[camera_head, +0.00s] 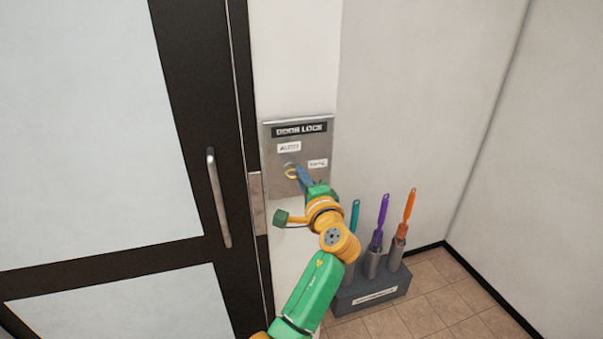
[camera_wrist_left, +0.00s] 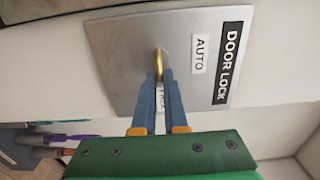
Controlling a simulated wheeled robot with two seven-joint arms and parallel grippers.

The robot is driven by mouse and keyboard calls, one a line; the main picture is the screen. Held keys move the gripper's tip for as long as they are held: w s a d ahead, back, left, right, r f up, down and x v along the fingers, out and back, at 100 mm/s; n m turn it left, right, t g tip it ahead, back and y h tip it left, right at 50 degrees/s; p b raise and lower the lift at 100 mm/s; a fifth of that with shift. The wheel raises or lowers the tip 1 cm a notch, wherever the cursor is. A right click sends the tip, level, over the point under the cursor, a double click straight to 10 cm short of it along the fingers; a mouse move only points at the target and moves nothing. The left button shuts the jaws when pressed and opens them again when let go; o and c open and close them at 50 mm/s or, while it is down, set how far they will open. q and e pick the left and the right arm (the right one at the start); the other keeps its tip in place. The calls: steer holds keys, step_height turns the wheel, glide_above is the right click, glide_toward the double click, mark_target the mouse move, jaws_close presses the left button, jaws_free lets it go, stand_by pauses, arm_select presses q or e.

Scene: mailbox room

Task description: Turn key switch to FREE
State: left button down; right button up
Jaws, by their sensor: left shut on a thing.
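The door lock plate (camera_head: 270,150) is a silver panel on the white wall, right of the door. It carries a DOOR LOCK label, an AUTO label (camera_head: 289,147) and a second label (camera_head: 317,163) at the right, too small to read surely. In the left wrist view the fingers (camera_wrist_left: 160,85) partly cover the second label.
A black-framed glass door with a metal handle (camera_head: 218,198) stands at the left. A dark grey stand (camera_head: 370,293) with teal, purple and orange-handled tools sits on the tiled floor, right of my arm. The wall right of the plate is bare.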

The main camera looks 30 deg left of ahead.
stand_by(0.4)
arm_select(q)
steer(key=c, duration=1)
jaws_free()
steer(key=shift+o, duration=0.2)
steer(key=b+v, duration=0.3)
steer(key=v, duration=0.4)
steer(key=shift+a, duration=0.1)
